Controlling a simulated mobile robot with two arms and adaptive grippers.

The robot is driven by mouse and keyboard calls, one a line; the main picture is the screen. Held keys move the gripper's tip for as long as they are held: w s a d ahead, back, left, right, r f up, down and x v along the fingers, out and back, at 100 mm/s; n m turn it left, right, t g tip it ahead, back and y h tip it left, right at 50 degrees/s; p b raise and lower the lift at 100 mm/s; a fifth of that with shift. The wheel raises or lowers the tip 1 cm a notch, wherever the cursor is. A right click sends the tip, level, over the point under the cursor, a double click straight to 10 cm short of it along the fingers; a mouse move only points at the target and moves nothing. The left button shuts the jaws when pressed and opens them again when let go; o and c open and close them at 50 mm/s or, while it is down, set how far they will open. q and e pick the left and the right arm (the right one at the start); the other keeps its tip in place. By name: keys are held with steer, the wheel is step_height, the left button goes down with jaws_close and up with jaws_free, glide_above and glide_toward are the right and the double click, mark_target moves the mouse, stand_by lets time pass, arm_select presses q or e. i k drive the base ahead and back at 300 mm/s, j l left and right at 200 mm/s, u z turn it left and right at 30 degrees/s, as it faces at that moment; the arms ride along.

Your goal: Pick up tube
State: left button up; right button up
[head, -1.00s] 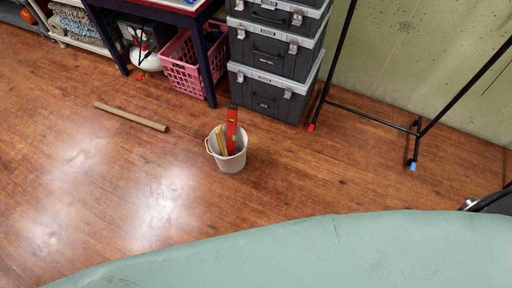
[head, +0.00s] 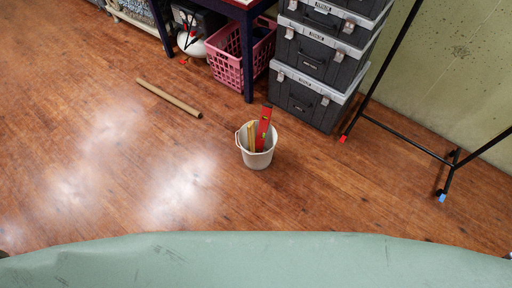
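A brown tube (head: 169,98) lies on the wooden floor in the upper left part of the head view. It slants from upper left to lower right, and nothing touches it. A white bucket (head: 257,158) stands upright on the floor to its right. The bucket holds a red level (head: 264,128) and some yellowish sticks (head: 251,137).
A pink basket (head: 240,55) sits under a dark-legged table (head: 248,60). Stacked grey cases (head: 313,95) and a black rack frame (head: 405,152) stand to the right. A green surface (head: 240,262) fills the bottom edge. Floor around the tube is clear.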

mark_target(177, 102)
steer(key=i+j+z, duration=0.1)
steer(key=z, duration=0.4)
steer(key=i+j+z, duration=0.1)
steer(key=j, duration=0.3)
steer(key=i+j+z, duration=0.15)
steer(key=j, duration=0.25)
steer(key=i+j+z, duration=0.1)
steer(key=j, duration=0.3)
steer(key=i+j+z, duration=0.15)
steer(key=j, duration=0.3)
steer(key=i+j+z, duration=0.1)
steer(key=j, duration=0.35)
